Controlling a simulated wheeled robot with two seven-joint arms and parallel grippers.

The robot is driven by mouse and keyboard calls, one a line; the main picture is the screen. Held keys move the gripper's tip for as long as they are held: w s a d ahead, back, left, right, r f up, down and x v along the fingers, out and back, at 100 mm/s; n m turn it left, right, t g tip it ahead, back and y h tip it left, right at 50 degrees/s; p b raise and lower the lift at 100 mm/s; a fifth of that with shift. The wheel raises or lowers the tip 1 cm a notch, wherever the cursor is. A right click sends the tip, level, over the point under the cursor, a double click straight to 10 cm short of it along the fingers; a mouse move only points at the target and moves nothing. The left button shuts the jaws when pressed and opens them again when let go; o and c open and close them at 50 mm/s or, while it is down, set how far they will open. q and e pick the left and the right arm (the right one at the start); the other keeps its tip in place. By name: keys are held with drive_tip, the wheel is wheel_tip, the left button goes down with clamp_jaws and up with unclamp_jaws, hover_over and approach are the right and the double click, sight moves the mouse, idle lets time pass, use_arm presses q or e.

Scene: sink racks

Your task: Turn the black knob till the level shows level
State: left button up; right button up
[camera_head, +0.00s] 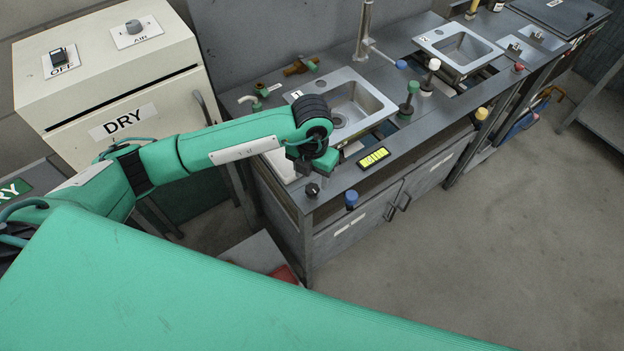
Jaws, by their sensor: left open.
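The black knob (312,190) sits on the grey counter at the front left corner of the first sink unit. My left gripper (315,171) is open, pointing down just above and behind the knob in the picture. Whether it touches the knob cannot be told. My right gripper is not in view.
The first sink (372,104) is behind the gripper, partly hidden by my arm. A blue knob (351,199) stands on the front edge, right of the black knob. A green-topped post (407,104) rises beyond the display. A DRY cabinet (75,92) stands left.

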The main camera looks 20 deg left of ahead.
sight(312, 188)
use_arm(q)
drive_tip(key=shift+f+p, duration=0.4)
drive_tip(key=shift+f, duration=1.85)
drive_tip(key=shift+c, duration=0.2)
